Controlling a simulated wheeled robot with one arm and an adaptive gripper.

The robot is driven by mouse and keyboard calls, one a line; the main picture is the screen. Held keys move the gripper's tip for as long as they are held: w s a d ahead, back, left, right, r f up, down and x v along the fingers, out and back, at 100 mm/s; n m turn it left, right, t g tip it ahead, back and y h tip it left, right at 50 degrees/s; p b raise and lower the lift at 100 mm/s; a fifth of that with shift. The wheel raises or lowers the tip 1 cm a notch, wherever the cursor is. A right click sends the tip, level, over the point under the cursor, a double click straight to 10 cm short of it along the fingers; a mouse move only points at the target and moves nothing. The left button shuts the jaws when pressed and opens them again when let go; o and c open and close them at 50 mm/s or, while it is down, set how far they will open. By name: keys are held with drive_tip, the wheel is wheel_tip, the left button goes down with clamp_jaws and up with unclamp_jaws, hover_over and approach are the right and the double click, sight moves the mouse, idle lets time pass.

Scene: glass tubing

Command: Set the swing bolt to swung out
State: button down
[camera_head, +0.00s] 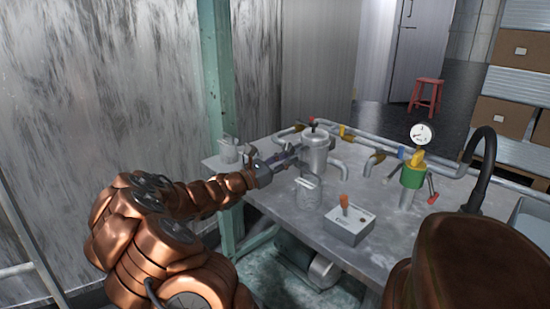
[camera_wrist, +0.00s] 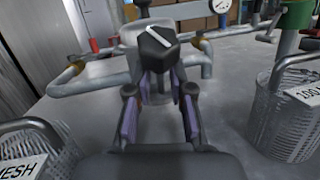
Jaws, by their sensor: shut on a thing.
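A grey metal vessel (camera_head: 315,152) with a lid stands on the bench, joined to pipes. In the wrist view, a black faceted knob (camera_wrist: 158,46) with a white line on its top sits in front of the vessel; it looks like the head of the swing bolt. My gripper (camera_wrist: 161,84) is shut on this knob, its fingers on either side just below the top. In the head view, my gripper (camera_head: 287,160) reaches the vessel's left side. The bolt's shank and pivot are hidden, so its exact angle cannot be told.
Mesh baskets (camera_head: 310,192) (camera_head: 228,150) stand close on both sides of my gripper. A switch box (camera_head: 348,227) is near the bench's front edge. A green valve (camera_head: 411,176), a pressure gauge (camera_head: 422,135) and pipes occupy the right and back.

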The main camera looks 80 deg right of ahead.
drive_tip(key=shift+a+f, duration=0.1)
drive_tip(key=shift+f, duration=0.05)
idle(0.3)
drive_tip(key=c, duration=1.2)
unclamp_jaws()
drive_tip(key=shift+c, duration=0.2)
drive_tip(key=shift+v, duration=6)
drive_tip(key=shift+f, duration=0.1)
drive_tip(key=shift+c, duration=0.4)
